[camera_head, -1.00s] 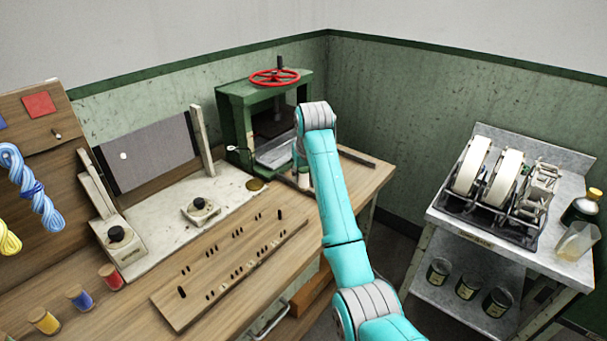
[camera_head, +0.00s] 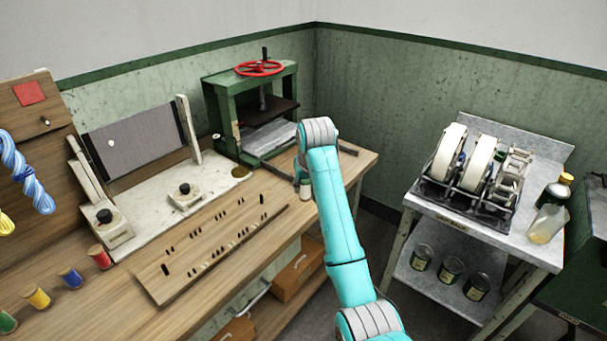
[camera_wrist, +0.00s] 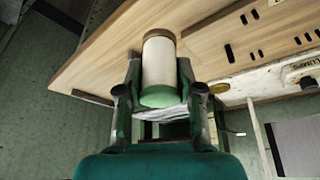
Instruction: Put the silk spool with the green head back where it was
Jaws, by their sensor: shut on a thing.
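The silk spool with the green head (camera_wrist: 159,68) is between my gripper's (camera_wrist: 159,82) fingers in the wrist view. It has a pale cylindrical body, a green end towards the camera and a brown rim at the far end. My gripper is shut on it. In the head view, a small part of the pale spool (camera_head: 305,189) shows beside my arm's end, by the right part of the wooden bench (camera_head: 338,172). My arm hides most of the gripper there. I cannot tell whether the spool touches the bench.
A slotted board (camera_head: 215,245) lies on the bench. Red (camera_head: 101,257), blue (camera_head: 70,277), yellow (camera_head: 38,298) and green (camera_head: 7,321) thread spools stand at left. A green press (camera_head: 250,110) stands behind. A metal table (camera_head: 480,225) with white wheels is at right.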

